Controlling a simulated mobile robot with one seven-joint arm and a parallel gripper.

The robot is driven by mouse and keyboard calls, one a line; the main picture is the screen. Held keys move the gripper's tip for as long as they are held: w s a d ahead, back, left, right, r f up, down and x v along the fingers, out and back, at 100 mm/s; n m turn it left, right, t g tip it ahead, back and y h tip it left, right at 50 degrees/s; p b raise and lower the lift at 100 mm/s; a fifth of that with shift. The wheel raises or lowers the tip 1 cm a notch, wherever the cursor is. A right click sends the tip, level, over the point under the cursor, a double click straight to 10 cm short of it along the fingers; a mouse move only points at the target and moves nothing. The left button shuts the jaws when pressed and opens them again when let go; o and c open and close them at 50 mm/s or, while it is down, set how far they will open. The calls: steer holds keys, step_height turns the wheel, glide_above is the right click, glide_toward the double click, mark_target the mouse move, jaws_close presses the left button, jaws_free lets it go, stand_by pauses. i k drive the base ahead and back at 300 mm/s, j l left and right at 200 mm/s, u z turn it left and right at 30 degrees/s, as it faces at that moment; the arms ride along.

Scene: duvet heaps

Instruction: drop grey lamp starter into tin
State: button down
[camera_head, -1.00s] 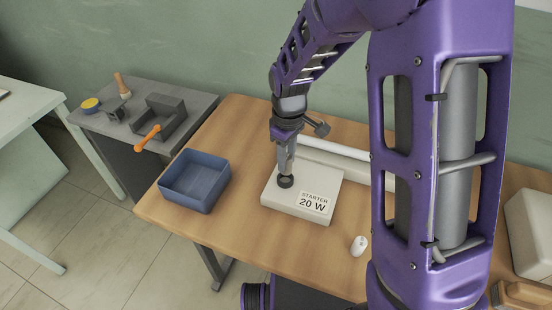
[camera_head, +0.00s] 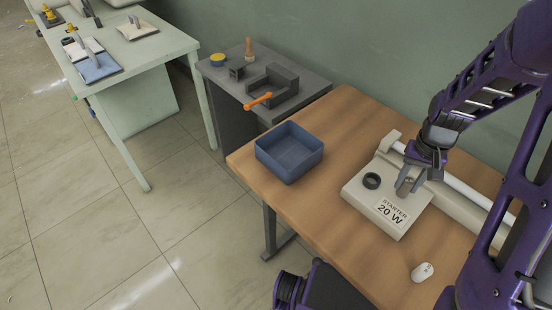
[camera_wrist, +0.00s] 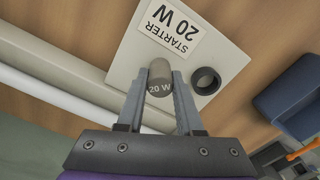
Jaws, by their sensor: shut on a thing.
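The grey lamp starter (camera_wrist: 160,78), a small cylinder marked "20 W", is between my gripper's fingers (camera_wrist: 161,88) in the wrist view. My gripper (camera_head: 406,185) is shut on it, over the pale block (camera_head: 365,204) labelled "STARTER 20 W". The block's black ring socket (camera_head: 371,181) is empty, just left of my gripper; it also shows in the wrist view (camera_wrist: 205,81). The blue square tin (camera_head: 290,156) stands open on the wooden table, left of the block. Its visible inside looks empty.
A pale lamp fitting with a white tube (camera_head: 455,187) lies behind the block. A small white cylinder (camera_head: 422,271) lies near the table's front. A grey side table (camera_head: 230,83) holds a vise and tools. Bare wood (camera_head: 328,180) separates tin and block.

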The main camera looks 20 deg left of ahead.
mark_target(294, 157)
steer(key=u, duration=1.1)
steer(key=j+z, duration=0.3)
steer(key=z, duration=0.3)
steer(key=i+j+z, duration=0.1)
steer(key=i, duration=0.35)
